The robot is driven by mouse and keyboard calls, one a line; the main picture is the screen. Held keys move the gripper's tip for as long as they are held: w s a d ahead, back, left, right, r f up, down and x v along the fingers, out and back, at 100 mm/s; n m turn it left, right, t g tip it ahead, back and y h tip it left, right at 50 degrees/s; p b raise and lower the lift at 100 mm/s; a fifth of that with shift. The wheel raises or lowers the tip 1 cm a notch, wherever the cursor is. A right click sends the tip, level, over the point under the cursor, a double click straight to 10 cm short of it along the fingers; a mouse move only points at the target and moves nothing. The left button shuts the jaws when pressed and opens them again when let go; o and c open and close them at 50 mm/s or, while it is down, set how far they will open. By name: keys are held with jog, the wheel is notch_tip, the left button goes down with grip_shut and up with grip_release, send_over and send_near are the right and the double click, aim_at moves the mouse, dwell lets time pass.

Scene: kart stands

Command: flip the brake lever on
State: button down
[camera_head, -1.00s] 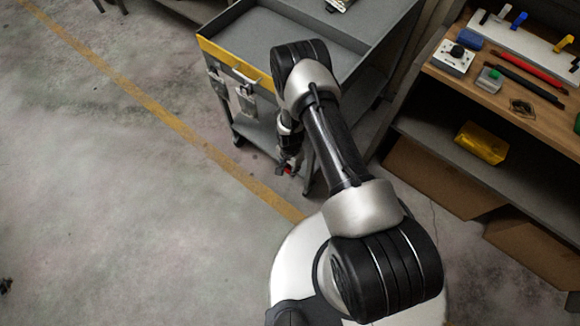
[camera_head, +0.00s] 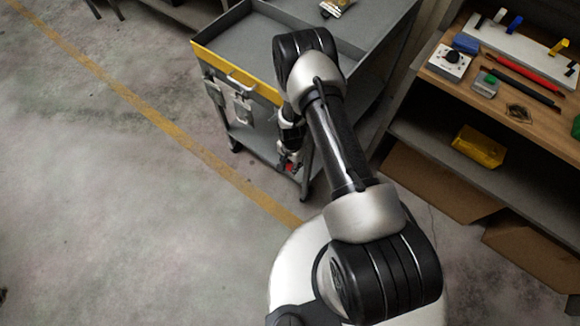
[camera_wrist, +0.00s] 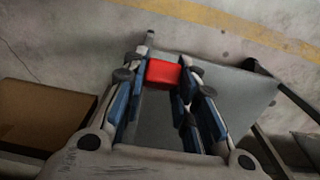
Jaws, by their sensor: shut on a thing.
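The brake lever shows as a red block-shaped piece (camera_wrist: 163,73) between my fingertips in the wrist view. My gripper (camera_wrist: 162,80) is shut on it, with a blue-lined finger on each side. In the head view a small bit of the red lever (camera_head: 290,168) shows at the tip of my gripper (camera_head: 288,160), low by the near leg of the grey cart (camera_head: 238,76). My arm hides part of the cart there. The lever's mounting and its exact angle cannot be made out.
The cart has a yellow front edge, a handle and a lower shelf (camera_head: 255,144). A wooden workbench (camera_head: 455,81) with tools stands at the right, with a yellow bin (camera_head: 478,147) on its shelf and cardboard boxes below. The concrete floor at the left is clear, crossed by a yellow line.

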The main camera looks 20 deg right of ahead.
jog(key=c, duration=1.5)
grip_release()
jog(key=shift+w+d+r, duration=0.1)
jog(key=shift+w+d, duration=0.1)
jog(key=shift+d, duration=0.05)
jog(key=shift+o, duration=1.1)
jog(key=shift+s+a, duration=0.1)
jog(key=shift+a, duration=0.05)
notch_tip(320, 180, up, 12)
